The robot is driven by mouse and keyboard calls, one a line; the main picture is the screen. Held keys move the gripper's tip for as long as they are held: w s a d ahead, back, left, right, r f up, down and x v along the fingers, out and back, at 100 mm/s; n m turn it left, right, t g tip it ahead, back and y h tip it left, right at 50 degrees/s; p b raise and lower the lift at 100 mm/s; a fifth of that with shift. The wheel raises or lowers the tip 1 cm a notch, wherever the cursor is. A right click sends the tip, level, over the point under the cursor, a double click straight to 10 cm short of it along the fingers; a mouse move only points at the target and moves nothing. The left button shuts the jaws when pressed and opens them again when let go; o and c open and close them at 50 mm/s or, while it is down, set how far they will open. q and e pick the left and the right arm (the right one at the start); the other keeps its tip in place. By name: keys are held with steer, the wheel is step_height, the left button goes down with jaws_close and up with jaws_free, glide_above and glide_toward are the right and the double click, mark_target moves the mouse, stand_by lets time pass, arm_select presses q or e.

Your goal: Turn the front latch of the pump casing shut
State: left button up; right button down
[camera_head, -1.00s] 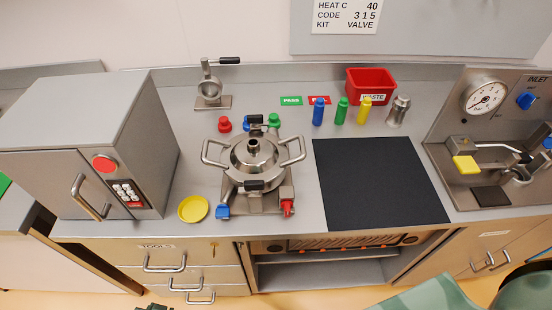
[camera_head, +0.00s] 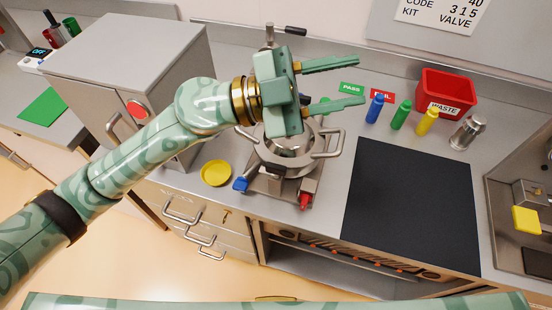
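The pump casing (camera_head: 296,163) is a round steel vessel with side handles, on a steel base on the counter. My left arm comes in from the left, and its green gripper (camera_head: 360,81) is above and in front of the casing's top in this view. Its two fingers are spread apart, point right and hold nothing. The gripper body hides the casing's lid and rear part. I cannot clearly make out the front latch or its position now. A blue knob (camera_head: 241,184) and a red knob (camera_head: 305,200) show at the base's front. My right gripper is not in view.
A grey cabinet (camera_head: 125,60) stands left of the casing, with a yellow dish (camera_head: 216,173) between. A black mat (camera_head: 412,205) lies to the right. Behind it are blue (camera_head: 374,108), green (camera_head: 401,115) and yellow (camera_head: 427,121) bottles and a red waste bin (camera_head: 446,90).

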arm_select(q)
step_height(320, 180, down, 4)
steer(key=m+g+y, duration=0.2)
steer(key=g+y, duration=0.1)
steer(key=y, duration=0.2)
steer(key=n+t+y, duration=0.1)
steer(key=n+y, duration=0.6)
steer(key=y, duration=0.5)
glide_toward(275, 166)
steer(key=b+x, duration=0.1)
steer(key=x, duration=0.7)
steer(key=shift+s+d+f, duration=0.1)
steer(key=shift+f, duration=0.3)
steer(key=shift+h, duration=0.3)
jaws_close()
